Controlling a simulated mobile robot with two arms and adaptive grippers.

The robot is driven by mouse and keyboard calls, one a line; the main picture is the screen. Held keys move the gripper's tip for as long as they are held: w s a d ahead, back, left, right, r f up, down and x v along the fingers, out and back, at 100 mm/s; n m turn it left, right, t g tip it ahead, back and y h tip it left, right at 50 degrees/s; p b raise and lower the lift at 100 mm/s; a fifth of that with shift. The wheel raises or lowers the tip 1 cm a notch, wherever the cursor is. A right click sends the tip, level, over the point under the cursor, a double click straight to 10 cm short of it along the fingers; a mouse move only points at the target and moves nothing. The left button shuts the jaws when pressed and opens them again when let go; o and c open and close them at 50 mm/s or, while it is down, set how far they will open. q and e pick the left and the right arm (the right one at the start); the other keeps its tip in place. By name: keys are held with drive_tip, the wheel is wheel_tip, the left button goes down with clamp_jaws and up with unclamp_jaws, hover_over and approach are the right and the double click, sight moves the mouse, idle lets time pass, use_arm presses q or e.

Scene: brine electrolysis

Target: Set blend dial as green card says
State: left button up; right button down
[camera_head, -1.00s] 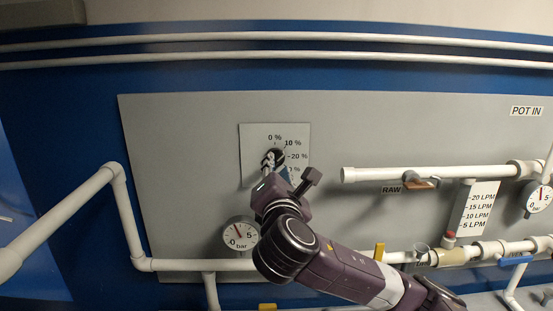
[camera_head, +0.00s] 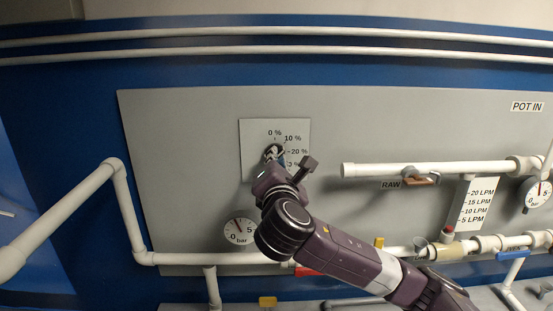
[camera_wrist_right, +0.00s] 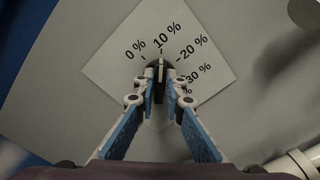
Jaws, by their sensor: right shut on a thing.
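The blend dial (camera_wrist_right: 160,65) is a small dark knob on a white square scale plate (camera_head: 247,135), marked 0 %, 10 %, 20 % and 30 %. My right gripper (camera_head: 274,154) is at the plate, its fingers shut on the dial. In the right wrist view the two fingers (camera_wrist_right: 160,82) with blue pads close on the knob from both sides. The knob's thin ridge points roughly at the 10 % mark (camera_wrist_right: 167,37); the fingers hide part of it. The green card is not in view. My left gripper is not in view.
A bar gauge (camera_head: 239,231) sits below the plate. A white pipe (camera_head: 430,171) with the RAW valve (camera_head: 421,179) runs to the right. A flow scale (camera_head: 478,205) and another gauge (camera_head: 538,196) are further right. Grey panel (camera_head: 190,130) around the dial is bare.

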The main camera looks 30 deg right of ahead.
drive_tip(key=shift+f, duration=0.1)
drive_tip(key=m+b, duration=0.1)
drive_tip(key=m, duration=0.8)
drive_tip(key=m+b, duration=0.1)
drive_tip(key=m, duration=0.7)
drive_tip(key=m+b, duration=0.1)
drive_tip(key=m, duration=0.8)
drive_tip(key=shift+w+a+f+m+b, duration=0.1)
drive_tip(key=shift+a+f+m+b, duration=0.05)
drive_tip(key=shift+f+m+b, duration=0.2)
idle(0.5)
drive_tip(key=c, duration=2)
unclamp_jaws()
drive_tip(key=shift+r, duration=0.1)
